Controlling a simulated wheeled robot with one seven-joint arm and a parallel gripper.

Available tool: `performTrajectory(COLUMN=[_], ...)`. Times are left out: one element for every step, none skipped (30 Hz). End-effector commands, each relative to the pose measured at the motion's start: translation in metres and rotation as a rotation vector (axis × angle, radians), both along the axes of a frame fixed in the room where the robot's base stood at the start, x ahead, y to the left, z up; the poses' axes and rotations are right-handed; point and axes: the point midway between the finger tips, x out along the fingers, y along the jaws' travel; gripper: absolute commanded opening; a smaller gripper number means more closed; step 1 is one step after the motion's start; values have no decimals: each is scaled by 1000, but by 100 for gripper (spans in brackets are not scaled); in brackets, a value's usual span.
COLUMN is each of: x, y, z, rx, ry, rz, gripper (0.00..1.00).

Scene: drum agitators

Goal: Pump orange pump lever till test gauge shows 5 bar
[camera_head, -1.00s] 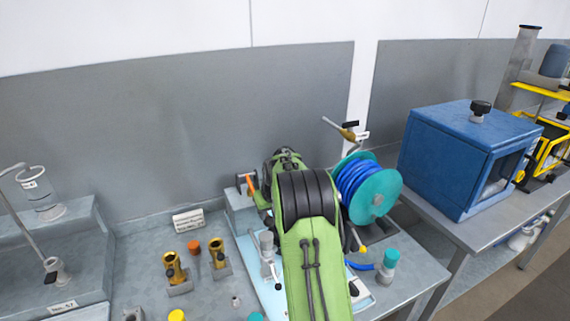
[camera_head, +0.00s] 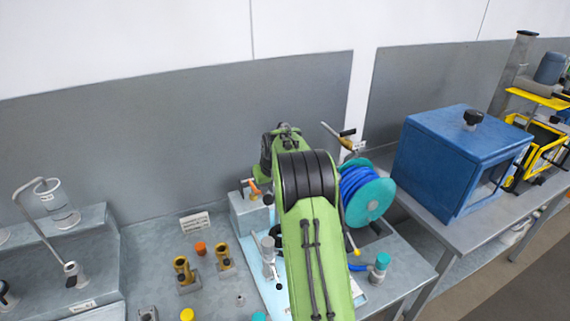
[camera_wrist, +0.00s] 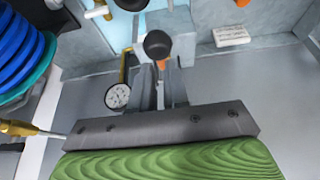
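The orange pump lever (camera_head: 254,186) sits on a grey block at the back of the pale blue base plate in the head view. A dark round knob (camera_wrist: 158,44) shows in the wrist view, with a bit of orange just beside it. My gripper (camera_wrist: 162,72) has its two grey fingers close to this knob, a narrow gap between them. Whether they hold the lever is unclear. A round white-faced gauge (camera_wrist: 117,96) is left of the fingers; its reading is too small to make out. In the head view my arm hides the gripper and gauge.
A teal reel with blue hose (camera_head: 368,193) stands right of my arm, with a brass-handled rod near it. Brass fittings (camera_head: 184,270) and a small sign (camera_head: 195,222) are to the left. A blue cabinet (camera_head: 460,155) stands on the right-hand table.

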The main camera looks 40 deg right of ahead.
Motion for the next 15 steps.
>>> performTrajectory(x=[0,0,0,0,0,0,0,0,0,0,0,0,-1,-1,-2], y=[0,0,0,0,0,0,0,0,0,0,0,0,0,0,1], z=[0,0,0,0,0,0,0,0,0,0,-2,-7,-13,-19,-28], rx=[0,0,0,0,0,0,0,0,0,0,0,0,0,0,0], ry=[-1,-1,-1,-1,-1,-1,-1,-1,-1,-1,-1,0,0,1,1], rz=[0,0,0,0,0,0,0,0,0,0,0,0,0,0,0], gripper=[15,15,15,15,15,15,15,15,15,15,15,15,15,15,15])
